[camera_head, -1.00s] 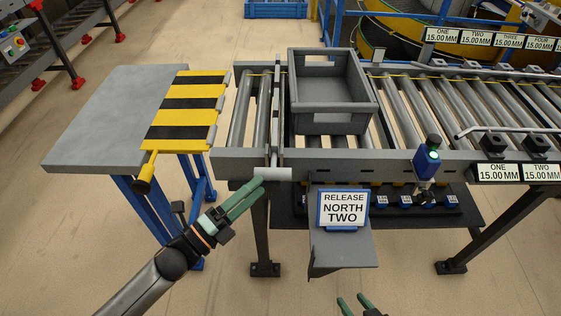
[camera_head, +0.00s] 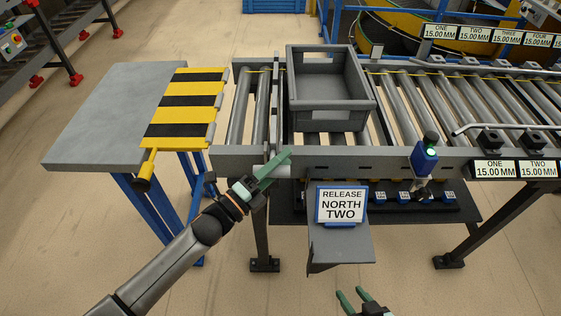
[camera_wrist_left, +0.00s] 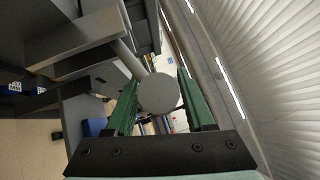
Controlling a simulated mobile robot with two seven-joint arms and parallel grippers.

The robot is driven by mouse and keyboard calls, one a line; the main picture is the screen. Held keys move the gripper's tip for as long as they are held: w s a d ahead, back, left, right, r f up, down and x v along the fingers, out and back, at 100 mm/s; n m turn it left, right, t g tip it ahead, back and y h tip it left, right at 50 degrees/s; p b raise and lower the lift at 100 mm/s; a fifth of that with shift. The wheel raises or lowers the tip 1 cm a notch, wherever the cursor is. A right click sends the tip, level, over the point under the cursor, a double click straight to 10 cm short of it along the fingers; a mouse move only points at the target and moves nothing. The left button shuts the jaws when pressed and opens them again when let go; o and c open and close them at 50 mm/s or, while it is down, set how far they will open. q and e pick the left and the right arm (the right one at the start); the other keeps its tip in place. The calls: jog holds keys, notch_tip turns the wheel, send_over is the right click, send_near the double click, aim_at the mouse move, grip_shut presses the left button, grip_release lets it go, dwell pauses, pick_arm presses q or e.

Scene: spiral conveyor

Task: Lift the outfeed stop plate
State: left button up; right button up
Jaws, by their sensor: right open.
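The outfeed stop plate (camera_head: 277,105) is a thin upright grey plate across the rollers, just left of the grey tote. Its light grey round handle (camera_head: 285,172) sticks out at the conveyor's front edge. My left gripper (camera_head: 276,165) is at this handle, its green fingers partly covering it. In the left wrist view the round end of the handle (camera_wrist_left: 158,93) sits between the two spread fingers; firm contact does not show. My right gripper (camera_head: 352,297) is open and empty at the bottom edge, well below the conveyor.
A grey tote (camera_head: 328,95) stands on the rollers right beside the plate. A yellow-black striped flap (camera_head: 185,101) and a grey table (camera_head: 97,115) are at the left. A "RELEASE NORTH TWO" sign (camera_head: 341,205) and a blue device with a green light (camera_head: 425,157) are at the front.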

pick_arm(q)
grip_shut()
jog(key=shift+r, duration=0.1)
dwell(1.0)
